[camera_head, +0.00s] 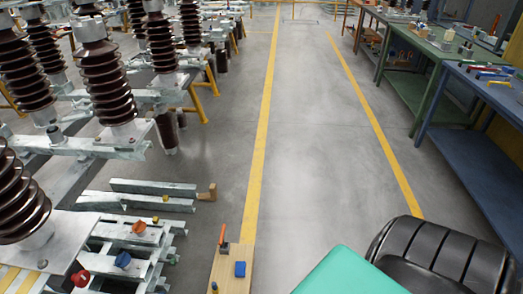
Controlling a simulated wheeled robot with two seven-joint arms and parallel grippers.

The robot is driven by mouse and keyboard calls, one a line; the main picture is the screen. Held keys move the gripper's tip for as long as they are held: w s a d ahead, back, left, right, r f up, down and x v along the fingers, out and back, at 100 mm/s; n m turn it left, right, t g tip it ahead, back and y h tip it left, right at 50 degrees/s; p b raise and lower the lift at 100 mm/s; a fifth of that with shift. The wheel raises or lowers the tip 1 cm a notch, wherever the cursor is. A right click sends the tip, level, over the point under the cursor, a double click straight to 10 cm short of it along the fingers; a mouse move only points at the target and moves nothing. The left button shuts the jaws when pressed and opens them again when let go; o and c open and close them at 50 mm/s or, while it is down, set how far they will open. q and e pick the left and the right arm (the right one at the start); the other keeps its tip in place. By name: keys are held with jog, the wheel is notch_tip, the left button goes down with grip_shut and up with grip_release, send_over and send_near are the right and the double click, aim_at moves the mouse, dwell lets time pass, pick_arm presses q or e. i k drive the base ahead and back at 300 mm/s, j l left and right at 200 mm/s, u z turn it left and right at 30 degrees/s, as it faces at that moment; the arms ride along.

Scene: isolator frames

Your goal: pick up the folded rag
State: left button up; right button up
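No folded rag can be made out for certain. A small blue block-like thing (240,269) lies on a light wooden board (231,258) at the bottom centre; it is too small to tell if it is cloth. An orange lump (139,227) and a dark blue lump (123,260) sit on the metal frame at the lower left, and these are also unclear. Neither my left nor my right gripper is in view.
Brown ribbed insulators (104,80) on metal frames fill the left. A green workbench (430,50) and a blue workbench (480,90) with tools stand at the right. A black padded seat (440,250) and a teal surface (350,272) are at the bottom right. The central aisle is clear.

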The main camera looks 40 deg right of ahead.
aim_at(240, 266)
jog(key=z, duration=1.1)
jog(key=u, duration=0.3)
